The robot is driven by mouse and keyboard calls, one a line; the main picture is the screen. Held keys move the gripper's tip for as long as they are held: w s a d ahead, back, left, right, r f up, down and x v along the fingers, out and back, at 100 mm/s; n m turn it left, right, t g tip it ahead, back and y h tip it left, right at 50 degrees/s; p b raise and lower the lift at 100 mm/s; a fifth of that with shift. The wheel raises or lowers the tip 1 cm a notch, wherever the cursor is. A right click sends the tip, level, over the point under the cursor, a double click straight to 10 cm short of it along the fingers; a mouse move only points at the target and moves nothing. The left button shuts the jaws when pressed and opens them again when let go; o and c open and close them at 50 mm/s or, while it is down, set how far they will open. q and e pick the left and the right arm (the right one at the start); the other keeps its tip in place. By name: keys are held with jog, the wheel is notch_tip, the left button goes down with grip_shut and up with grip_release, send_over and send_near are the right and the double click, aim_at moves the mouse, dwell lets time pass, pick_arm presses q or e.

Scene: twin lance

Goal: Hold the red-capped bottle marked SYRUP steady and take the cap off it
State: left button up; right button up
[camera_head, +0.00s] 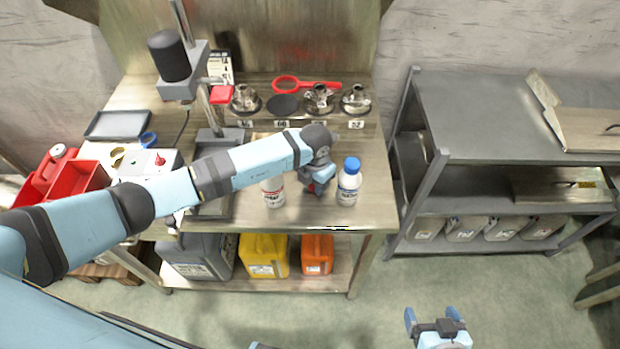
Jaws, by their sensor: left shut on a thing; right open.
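A white bottle with red lettering (273,191) stands upright on the workbench, left of the blue-capped bottle. Its label is too small to read surely, and my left arm hides its top, so I cannot see whether a cap is on it. My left gripper (317,185) is between the two bottles, a little right of the red-lettered one. It is shut on a small red thing (309,187), mostly hidden by the fingers; I cannot tell whether it is a cap. My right gripper (435,317) is open and empty, low in front of the bench, far from the bottles.
A white bottle with a blue cap (349,180) stands close to the right of my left gripper. Metal fittings (319,98) and a red ring-handled tool (305,85) lie at the back. A red bin (75,180) is at the left. A grey shelf unit (480,130) stands right.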

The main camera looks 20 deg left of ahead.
pick_arm(q)
jog(key=shift+w+a+f, duration=0.15)
jog(key=shift+w+f, duration=0.05)
jog(key=shift+f, duration=0.25)
jog(key=shift+a, duration=0.1)
jog(key=shift+s+r, duration=0.1)
jog(key=shift+r, duration=0.05)
jog(key=shift+s+d, duration=0.1)
jog(key=shift+d, duration=0.15)
jog(key=o, duration=1)
jog(key=shift+a+f, duration=0.1)
jog(key=shift+f, duration=0.1)
pick_arm(e)
jog(key=shift+w+a+f, duration=0.15)
jog(key=shift+w+f, duration=0.1)
jog(key=shift+w, duration=0.05)
